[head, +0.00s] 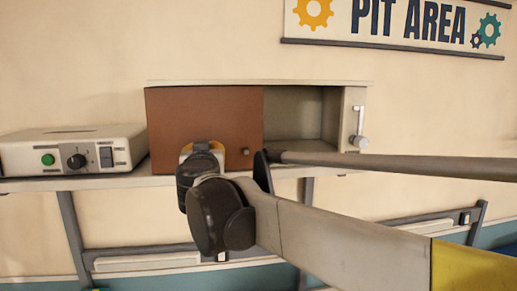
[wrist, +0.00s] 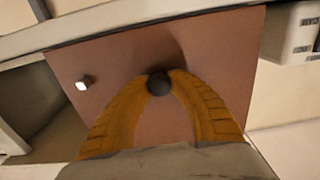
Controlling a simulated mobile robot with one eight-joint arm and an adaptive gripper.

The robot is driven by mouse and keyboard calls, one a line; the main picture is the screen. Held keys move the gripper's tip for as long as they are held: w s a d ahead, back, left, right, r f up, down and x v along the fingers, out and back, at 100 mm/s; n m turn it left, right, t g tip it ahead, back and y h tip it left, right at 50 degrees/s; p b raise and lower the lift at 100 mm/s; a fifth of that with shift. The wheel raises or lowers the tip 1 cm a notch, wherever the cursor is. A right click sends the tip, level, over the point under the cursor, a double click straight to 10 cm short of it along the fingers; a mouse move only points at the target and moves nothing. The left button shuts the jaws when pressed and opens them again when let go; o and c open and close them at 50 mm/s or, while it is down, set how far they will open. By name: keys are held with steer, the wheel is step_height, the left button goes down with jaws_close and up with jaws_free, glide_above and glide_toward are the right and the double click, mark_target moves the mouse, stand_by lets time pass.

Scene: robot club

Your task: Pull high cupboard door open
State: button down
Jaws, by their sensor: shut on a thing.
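The cupboard (head: 301,84) sits on a wall shelf. Its brown door panel (head: 205,110) covers the left part of the front in the head view. The right part is open and shows an empty-looking interior. In the wrist view, the brown panel (wrist: 120,55) fills the middle, with a dark round knob (wrist: 158,85) on it. My gripper (wrist: 160,78) has its two yellow fingers closed around this knob. In the head view, my gripper (head: 200,148) is at the panel's lower middle, and my wrist hides the knob.
A small peg (head: 245,152) sticks out near the panel's lower right corner. A metal handle (head: 358,140) is at the cupboard's right side. A control box (head: 75,150) with a green button stands close on the left. The shelf edge (head: 130,182) runs just below.

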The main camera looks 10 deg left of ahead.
steer(key=c, duration=1.2)
jaws_free()
steer(key=shift+s, duration=0.1)
steer(key=v, duration=1.2)
